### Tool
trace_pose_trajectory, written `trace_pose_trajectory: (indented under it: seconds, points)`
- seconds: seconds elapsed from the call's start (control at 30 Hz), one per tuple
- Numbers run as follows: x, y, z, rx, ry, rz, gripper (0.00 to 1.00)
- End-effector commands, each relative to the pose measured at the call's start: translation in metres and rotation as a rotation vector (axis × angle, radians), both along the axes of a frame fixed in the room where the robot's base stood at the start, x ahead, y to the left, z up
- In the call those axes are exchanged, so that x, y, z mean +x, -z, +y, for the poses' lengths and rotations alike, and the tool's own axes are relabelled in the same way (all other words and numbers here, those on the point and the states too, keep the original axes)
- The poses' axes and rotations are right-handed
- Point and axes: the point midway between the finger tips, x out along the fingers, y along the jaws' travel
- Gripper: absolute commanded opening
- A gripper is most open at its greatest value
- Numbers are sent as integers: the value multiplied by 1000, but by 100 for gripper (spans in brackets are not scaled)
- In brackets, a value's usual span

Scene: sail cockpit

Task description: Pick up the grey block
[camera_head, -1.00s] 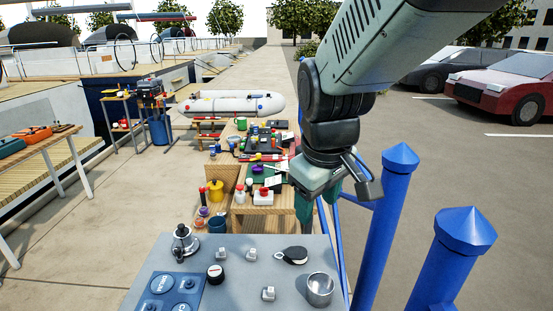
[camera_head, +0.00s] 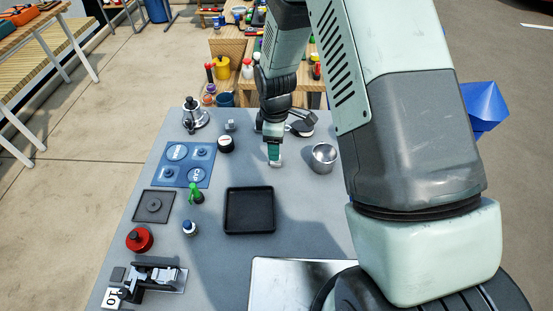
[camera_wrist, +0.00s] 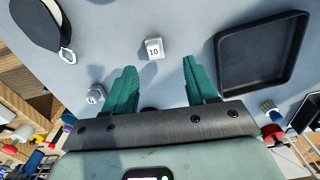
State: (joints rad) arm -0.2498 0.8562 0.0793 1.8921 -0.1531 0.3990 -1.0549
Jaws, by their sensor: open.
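A small light-grey block with a "10" on its face (camera_wrist: 154,48) sits on the grey table top in the wrist view, ahead of and between my two fingertips. A pale block also shows just below my gripper in the head view (camera_head: 275,163). My gripper (camera_wrist: 160,75) is open, with its green fingers spread and nothing between them. In the head view, my gripper (camera_head: 274,153) points down, close above that block. A second small grey block (camera_wrist: 96,97) lies left of the left finger in the wrist view. Another grey block (camera_head: 231,125) stands farther back, left of my gripper.
A black tray (camera_head: 249,231) lies in front of my gripper. A metal cup (camera_head: 323,157) stands to its right, and a black pulley (camera_wrist: 36,22) shows in the wrist view.

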Motion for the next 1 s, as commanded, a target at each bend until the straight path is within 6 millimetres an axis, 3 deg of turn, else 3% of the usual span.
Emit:
trace_pose_trajectory:
  seconds: [0.27,0.53,0.83,0.87,1.0]
  points:
    - [1,25,-1,-1,2,2,56]
    - [7,63,-4,-2,2,2,56]
    - [7,69,-4,0,2,-1,56]
    - [7,69,-4,0,2,-1,55]
    - [7,69,-4,-1,2,0,33]
